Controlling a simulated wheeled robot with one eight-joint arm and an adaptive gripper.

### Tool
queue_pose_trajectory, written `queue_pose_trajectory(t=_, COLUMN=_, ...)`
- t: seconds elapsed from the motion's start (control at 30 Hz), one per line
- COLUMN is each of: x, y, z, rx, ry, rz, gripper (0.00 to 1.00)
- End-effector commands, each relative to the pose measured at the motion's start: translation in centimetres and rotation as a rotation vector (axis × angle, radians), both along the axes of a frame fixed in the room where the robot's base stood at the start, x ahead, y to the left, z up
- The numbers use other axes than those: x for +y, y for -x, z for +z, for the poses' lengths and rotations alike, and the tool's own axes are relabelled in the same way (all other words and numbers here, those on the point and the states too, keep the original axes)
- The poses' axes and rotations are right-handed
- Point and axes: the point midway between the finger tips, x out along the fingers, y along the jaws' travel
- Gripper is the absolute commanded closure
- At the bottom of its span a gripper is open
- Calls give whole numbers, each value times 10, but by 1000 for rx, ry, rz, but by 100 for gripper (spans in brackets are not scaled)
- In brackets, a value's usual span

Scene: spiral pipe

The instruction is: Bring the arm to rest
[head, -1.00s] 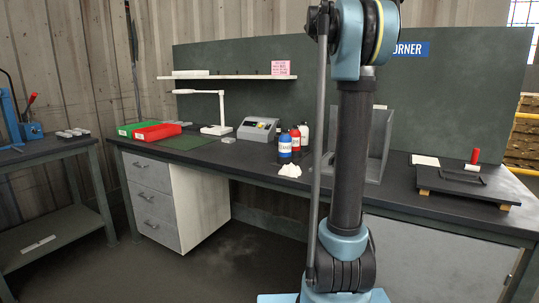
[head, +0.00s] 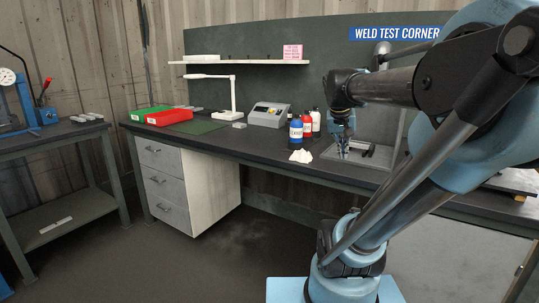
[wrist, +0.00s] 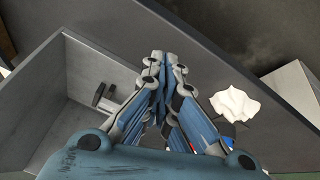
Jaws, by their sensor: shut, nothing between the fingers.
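My arm (head: 480,100) reaches in from the right in the head view, bent high in front of the bench. My gripper (head: 340,157) hangs from its end, pointing down in front of the grey open-sided metal booth (head: 383,125). In the wrist view my gripper (wrist: 164,62) has its fingers together with nothing between them. The grey booth wall (wrist: 25,95) is to its left there, with a small dark-and-metal item (wrist: 103,97) inside. The gripper's exact height above the bench is hard to tell.
The dark workbench (head: 255,147) carries a white crumpled cloth (head: 301,156), a blue bottle (head: 296,132), a red bottle (head: 307,127), a grey control box (head: 268,115), a white lamp (head: 234,97), and green and red bins (head: 168,118). Open floor (head: 190,265) lies in front.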

Motion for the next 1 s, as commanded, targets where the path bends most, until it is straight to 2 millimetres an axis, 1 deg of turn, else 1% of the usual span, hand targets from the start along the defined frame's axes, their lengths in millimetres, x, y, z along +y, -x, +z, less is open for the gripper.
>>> queue_pose_trajectory(t=0.03, x=7, y=19, z=-22, rx=20, ry=-17, rz=24, gripper=100)
queue_pose_trajectory(t=0.07, x=11, y=30, z=-34, rx=35, ry=-27, rz=41, gripper=100)
queue_pose_trajectory(t=0.1, x=16, y=45, z=-50, rx=52, ry=-43, rz=63, gripper=100)
queue_pose_trajectory(t=0.17, x=25, y=66, z=-75, rx=78, ry=-64, rz=97, gripper=100)
queue_pose_trajectory(t=0.2, x=30, y=79, z=-91, rx=93, ry=-80, rz=119, gripper=100)
queue_pose_trajectory(t=0.3, x=42, y=110, z=-127, rx=129, ry=-114, rz=173, gripper=100)
queue_pose_trajectory(t=0.43, x=54, y=138, z=-162, rx=161, ry=-147, rz=228, gripper=100)
queue_pose_trajectory(t=0.5, x=58, y=147, z=-173, rx=172, ry=-159, rz=246, gripper=100)
queue_pose_trajectory(t=0.6, x=61, y=154, z=-181, rx=180, ry=-168, rz=261, gripper=100)
queue_pose_trajectory(t=1.0, x=62, y=155, z=-183, rx=181, ry=-170, rz=262, gripper=100)
